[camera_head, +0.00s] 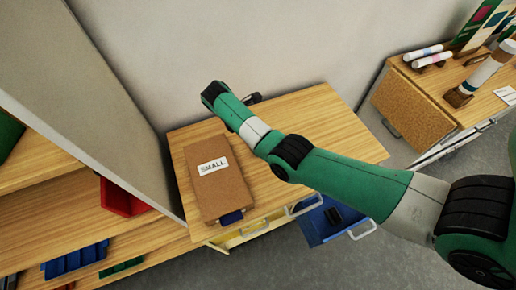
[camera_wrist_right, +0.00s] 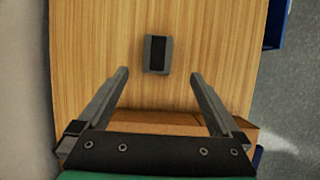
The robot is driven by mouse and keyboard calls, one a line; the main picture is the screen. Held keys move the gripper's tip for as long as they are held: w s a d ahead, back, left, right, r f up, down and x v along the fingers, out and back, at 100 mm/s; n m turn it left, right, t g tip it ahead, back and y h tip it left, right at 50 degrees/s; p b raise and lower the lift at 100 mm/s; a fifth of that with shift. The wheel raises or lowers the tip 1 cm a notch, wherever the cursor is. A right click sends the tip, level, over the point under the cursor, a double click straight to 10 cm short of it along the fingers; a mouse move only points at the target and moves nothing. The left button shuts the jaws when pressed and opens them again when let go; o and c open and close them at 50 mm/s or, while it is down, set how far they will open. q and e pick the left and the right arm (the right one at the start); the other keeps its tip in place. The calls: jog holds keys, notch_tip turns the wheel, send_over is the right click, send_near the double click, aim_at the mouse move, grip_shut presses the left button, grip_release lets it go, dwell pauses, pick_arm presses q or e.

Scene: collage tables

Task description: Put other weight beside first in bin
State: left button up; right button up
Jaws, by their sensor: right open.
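A small grey weight (camera_wrist_right: 157,54) with a dark middle lies on the wooden tabletop (camera_wrist_right: 100,35) in the right wrist view. My right gripper (camera_wrist_right: 158,73) is open and empty, with its two fingers spread to either side and the weight just beyond their tips. In the head view my green right arm reaches across the table and hides this weight. A blue bin (camera_head: 312,231) stands pulled out at the table's front edge, with a dark weight (camera_head: 333,215) inside it. My left gripper is in neither view.
A brown box (camera_head: 215,185) labelled SMALL lies on the left of the table. A yellow drawer (camera_head: 236,240) is under the table's front edge. A cork-fronted side table (camera_head: 425,105) with rolls stands at right. Shelves with red and blue trays are at left.

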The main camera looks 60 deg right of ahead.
jog(key=b+x, duration=0.1)
jog(key=x, duration=0.4)
jog(key=shift+d+f, duration=0.1)
jog(key=shift+f, duration=0.05)
jog(key=x, duration=0.1)
jog(key=b+x, duration=0.1)
jog(key=x, duration=0.3)
jog(key=shift+d+b, duration=0.3)
jog(key=shift+b, duration=0.05)
grip_shut()
